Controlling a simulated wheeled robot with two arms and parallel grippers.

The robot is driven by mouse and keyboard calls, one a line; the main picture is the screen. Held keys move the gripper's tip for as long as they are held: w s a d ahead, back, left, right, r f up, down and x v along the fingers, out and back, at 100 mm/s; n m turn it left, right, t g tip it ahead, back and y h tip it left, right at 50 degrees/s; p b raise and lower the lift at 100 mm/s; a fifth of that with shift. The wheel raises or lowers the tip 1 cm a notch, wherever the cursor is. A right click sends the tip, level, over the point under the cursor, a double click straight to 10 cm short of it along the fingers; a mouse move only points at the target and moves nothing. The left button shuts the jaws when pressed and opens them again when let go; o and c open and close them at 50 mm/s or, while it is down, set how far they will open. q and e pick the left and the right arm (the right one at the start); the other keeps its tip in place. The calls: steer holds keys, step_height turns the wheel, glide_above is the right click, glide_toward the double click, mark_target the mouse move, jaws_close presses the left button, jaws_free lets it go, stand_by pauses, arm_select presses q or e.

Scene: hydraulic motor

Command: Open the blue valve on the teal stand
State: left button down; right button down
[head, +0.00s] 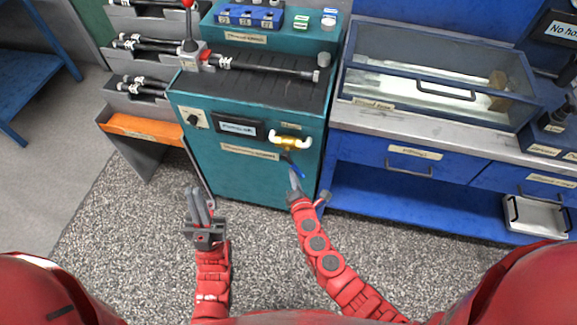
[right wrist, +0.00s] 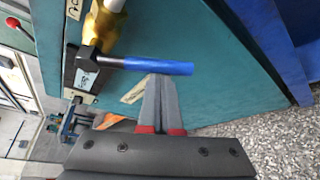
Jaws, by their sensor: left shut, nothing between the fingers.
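The blue valve handle (head: 292,166) sits below a brass valve body (head: 289,142) with white pipe ends on the front of the teal stand (head: 235,170). In the right wrist view the blue handle (right wrist: 160,65) extends sideways from the brass body (right wrist: 103,30). My right gripper (head: 294,180) is just below the handle in the head view. In the wrist view its fingertips (right wrist: 160,77) lie close together at the handle's lower edge; contact is unclear. The handle is not between the fingers. My left gripper (head: 196,192) is shut and empty, in front of the stand's lower left.
The stand's front also has a dark label panel (head: 238,129) and a knob plate (head: 194,119). A red lever (head: 188,25) stands on top. A blue workbench (head: 400,205) is close on the right, grey racks (head: 140,50) on the left. Speckled floor (head: 130,235) is clear in front.

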steer(key=s+d+r+n+g+h+p, duration=0.1)
steer(key=d+r+n+h+p, duration=0.3)
steer(key=p, duration=1.4)
steer(key=shift+d+r+n+g+h+p, duration=0.35)
steer(key=shift+r+n+g+h, duration=0.55)
steer(key=shift+r+n, duration=0.65)
steer(key=shift+s+f+n, duration=0.1)
steer(key=shift+f+n, duration=0.15)
step_height(320, 180, down, 4)
steer(key=b, duration=0.4)
steer(key=p+v, duration=0.2)
steer(key=v, duration=0.7)
steer(key=shift+r, duration=0.3)
